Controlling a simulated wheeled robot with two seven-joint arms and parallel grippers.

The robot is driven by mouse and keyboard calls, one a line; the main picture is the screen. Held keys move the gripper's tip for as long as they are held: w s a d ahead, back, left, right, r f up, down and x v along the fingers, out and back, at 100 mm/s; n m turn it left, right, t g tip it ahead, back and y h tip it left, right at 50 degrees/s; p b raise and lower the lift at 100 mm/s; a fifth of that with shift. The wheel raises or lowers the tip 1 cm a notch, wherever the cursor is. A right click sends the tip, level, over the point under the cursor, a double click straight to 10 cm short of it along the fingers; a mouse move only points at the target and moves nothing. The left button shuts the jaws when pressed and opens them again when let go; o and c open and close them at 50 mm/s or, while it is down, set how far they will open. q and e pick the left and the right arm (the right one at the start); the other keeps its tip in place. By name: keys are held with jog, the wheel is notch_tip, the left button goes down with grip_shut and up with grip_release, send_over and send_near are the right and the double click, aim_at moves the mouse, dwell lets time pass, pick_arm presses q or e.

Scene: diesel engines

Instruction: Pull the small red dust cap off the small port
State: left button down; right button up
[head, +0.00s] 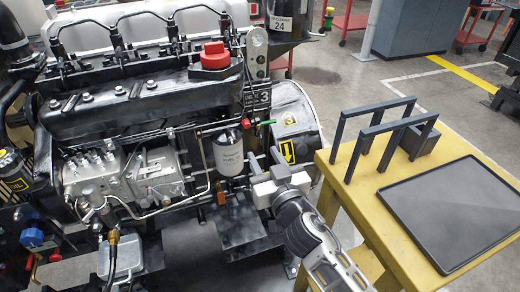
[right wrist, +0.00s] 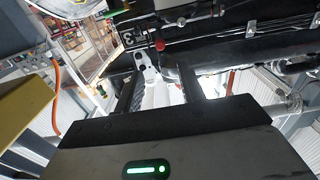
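A small red cap (head: 246,123) sits on the side of the black engine (head: 150,105), just above and right of a white filter. It also shows in the right wrist view (right wrist: 160,45), beyond the fingertips and roughly in line with the gap between them. My right gripper (head: 264,157) is open and empty, below and a little right of the cap, apart from it. Its two dark fingers (right wrist: 162,74) stand apart in the right wrist view. The port under the cap is too small to make out. My left gripper is not in view.
A large red cap (head: 215,58) stands on the engine top. The white filter (head: 229,155) and a green-tipped part (head: 267,122) are close to the small cap. A yellow cart (head: 345,195) at right carries a dark tray (head: 450,210) and a black rack (head: 372,130).

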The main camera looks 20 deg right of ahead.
aim_at(248, 127)
jog(key=shift+w+a+b, duration=0.2)
jog(key=shift+w+b, duration=0.4)
jog(key=shift+w, duration=4.85)
jog(key=shift+c, duration=0.3)
grip_shut()
